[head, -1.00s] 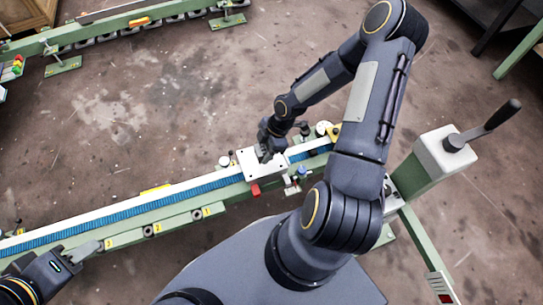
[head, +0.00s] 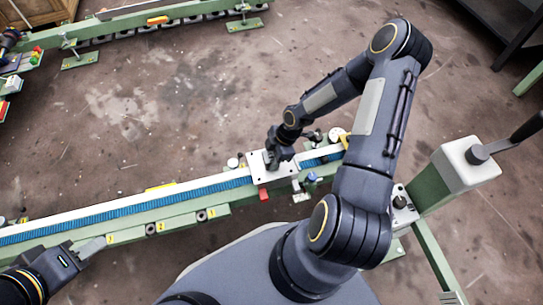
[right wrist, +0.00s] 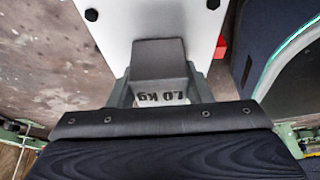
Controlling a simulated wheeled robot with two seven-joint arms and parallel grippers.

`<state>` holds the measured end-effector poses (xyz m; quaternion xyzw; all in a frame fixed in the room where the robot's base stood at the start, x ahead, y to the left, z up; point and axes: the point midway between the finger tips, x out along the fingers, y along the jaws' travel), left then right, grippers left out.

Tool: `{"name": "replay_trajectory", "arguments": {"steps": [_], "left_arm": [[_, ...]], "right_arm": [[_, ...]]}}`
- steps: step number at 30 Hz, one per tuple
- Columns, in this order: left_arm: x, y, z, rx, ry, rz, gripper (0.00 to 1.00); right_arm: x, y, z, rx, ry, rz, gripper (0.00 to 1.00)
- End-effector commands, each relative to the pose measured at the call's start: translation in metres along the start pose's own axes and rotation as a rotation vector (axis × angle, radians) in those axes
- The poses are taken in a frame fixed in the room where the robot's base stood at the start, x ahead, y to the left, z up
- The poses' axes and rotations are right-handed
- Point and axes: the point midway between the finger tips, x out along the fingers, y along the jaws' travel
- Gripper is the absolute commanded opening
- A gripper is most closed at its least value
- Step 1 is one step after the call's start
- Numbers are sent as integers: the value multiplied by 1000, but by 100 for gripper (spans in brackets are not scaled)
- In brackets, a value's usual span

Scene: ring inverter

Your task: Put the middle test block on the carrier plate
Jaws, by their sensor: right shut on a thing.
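My right gripper (head: 281,157) is over the white carrier plate (head: 251,160) on the rail. In the right wrist view, the gripper (right wrist: 163,82) is shut on a dark grey test block (right wrist: 162,55) with a "kg" marking on its near side. The plate (right wrist: 145,15) with black bolts lies behind and below the block. I cannot tell whether the block touches it. In the head view the gripper mostly hides the block. My left gripper (head: 90,248) is at the lower left, near the front of the rail; its jaw opening cannot be made out.
The green rail with a blue toothed belt (head: 130,207) runs across the view, with yellow numbered labels (head: 201,215) along its front. A red piece (head: 263,193) sits at the plate's front edge. A crank housing (head: 466,165) stands at right. Another green rail (head: 135,20) lies at back left.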

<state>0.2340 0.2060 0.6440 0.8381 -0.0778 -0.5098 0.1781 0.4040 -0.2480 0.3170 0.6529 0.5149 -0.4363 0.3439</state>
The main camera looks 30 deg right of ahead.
Motion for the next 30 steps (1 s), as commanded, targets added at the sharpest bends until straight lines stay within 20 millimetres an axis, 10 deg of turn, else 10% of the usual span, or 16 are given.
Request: {"name": "replay_trajectory", "arguments": {"steps": [6, 17, 30], "left_arm": [[0, 0, 0, 0, 0, 0, 36], [-4, 2, -2, 0, 0, 0, 36], [-36, 17, -18, 0, 0, 0, 36]], "right_arm": [[1, 0, 0, 0, 0, 0, 67], [-8, 0, -1, 2, 0, 1, 67], [-96, 0, -1, 3, -1, 2, 67]]}}
